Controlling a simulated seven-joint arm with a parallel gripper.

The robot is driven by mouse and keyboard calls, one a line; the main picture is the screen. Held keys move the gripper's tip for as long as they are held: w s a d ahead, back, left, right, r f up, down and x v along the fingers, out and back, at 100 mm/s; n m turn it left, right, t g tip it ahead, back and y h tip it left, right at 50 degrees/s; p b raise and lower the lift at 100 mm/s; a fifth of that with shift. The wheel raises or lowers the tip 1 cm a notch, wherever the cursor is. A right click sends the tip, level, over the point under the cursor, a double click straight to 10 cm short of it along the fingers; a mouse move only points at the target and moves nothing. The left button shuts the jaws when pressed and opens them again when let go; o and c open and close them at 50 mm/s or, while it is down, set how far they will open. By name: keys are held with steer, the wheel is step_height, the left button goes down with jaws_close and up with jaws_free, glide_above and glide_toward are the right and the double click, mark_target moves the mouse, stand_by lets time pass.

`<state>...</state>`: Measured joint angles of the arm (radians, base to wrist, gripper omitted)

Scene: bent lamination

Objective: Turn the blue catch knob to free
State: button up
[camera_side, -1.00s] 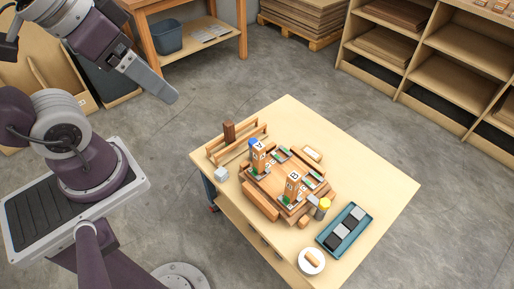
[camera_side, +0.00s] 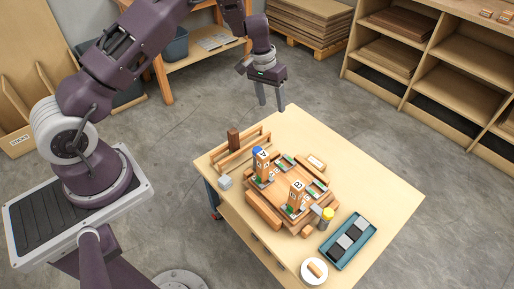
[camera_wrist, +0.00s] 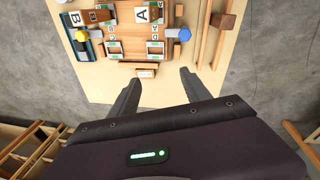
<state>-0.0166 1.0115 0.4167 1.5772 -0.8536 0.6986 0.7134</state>
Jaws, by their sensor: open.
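In the wrist view the blue knob (camera_wrist: 184,34) is at the end of a short grey shaft, right of the block marked A (camera_wrist: 149,13). My gripper (camera_side: 271,105) is open and empty, above and behind the table's back corner. It is clear of the knob. In the wrist view my gripper's two fingers (camera_wrist: 161,77) point toward the fixture, with the knob beyond them.
A yellow knob (camera_side: 327,214) is at the post marked B (camera_side: 297,198). A wooden rack (camera_side: 238,145) stands left of the blue knob.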

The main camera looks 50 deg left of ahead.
steer(key=g+y, duration=0.1)
glide_above(257, 149)
steer(key=shift+m, duration=0.3)
step_height(257, 149, down, 17)
steer(key=shift+a+f, duration=0.1)
steer(key=shift+a, duration=0.05)
steer(key=f, duration=0.6)
steer(key=shift+d+f, duration=0.2)
steer(key=shift+f, duration=0.15)
jaws_close()
